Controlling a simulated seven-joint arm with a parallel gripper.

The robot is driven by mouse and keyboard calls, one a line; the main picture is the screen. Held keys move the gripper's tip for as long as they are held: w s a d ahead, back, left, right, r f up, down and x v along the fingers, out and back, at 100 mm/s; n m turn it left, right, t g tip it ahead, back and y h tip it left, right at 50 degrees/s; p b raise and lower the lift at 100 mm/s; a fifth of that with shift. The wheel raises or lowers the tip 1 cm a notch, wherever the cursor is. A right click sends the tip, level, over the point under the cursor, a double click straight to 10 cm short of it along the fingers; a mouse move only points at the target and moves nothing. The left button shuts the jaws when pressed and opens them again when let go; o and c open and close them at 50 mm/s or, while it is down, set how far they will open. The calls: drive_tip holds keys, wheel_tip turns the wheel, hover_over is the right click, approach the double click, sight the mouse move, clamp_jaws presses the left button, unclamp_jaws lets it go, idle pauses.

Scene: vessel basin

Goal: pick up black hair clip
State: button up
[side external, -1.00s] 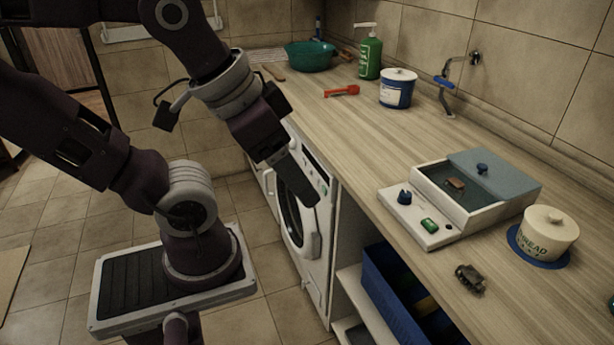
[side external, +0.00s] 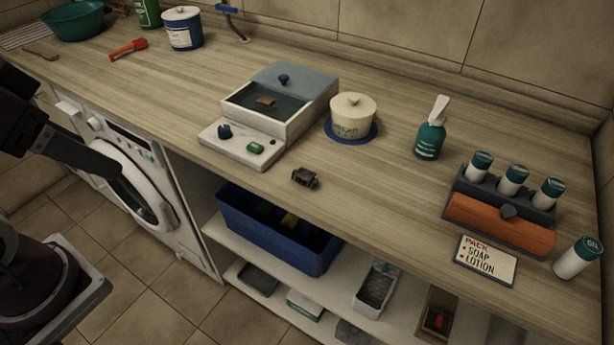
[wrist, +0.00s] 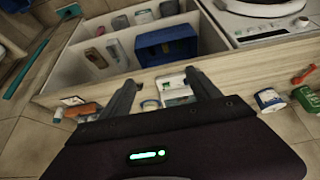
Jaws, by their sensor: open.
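The black hair clip (side external: 305,178) is a small dark claw-shaped piece lying on the wooden counter (side external: 390,215) near its front edge. It is in front of the white box-shaped device (side external: 240,145) and the cream pot. My gripper (side external: 115,170) is at the left of the side view, in front of the washing machine and well away from the clip. In the wrist view my gripper (wrist: 163,82) shows two fingers spread apart, open and empty.
A blue bin (side external: 275,235) is on the shelf below. Counter right of the clip is clear.

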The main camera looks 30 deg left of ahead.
drive_tip(key=shift+o, duration=0.5)
drive_tip(key=n+t, duration=0.2)
drive_tip(key=n, duration=0.1)
approach(303, 175)
drive_tip(key=s+a+f, duration=0.1)
drive_tip(key=a, duration=0.2)
drive_tip(key=w+d+f+t, duration=0.1)
drive_tip(key=f, duration=0.1)
drive_tip(key=w+f+m+t, duration=0.1)
drive_tip(key=f+t, duration=0.1)
drive_tip(key=w+d+f+m+t, duration=0.1)
drive_tip(key=shift+d+f+t, duration=0.3)
drive_tip(key=shift+d+f, duration=0.05)
drive_tip(key=shift+f, duration=0.05)
drive_tip(key=shift+w+d+r+m+t, duration=0.1)
drive_tip(key=shift+w+d+m+t, duration=0.05)
drive_tip(key=shift+w+m+t, duration=0.35)
drive_tip(key=shift+x, duration=2.35)
drive_tip(key=c, duration=1.4)
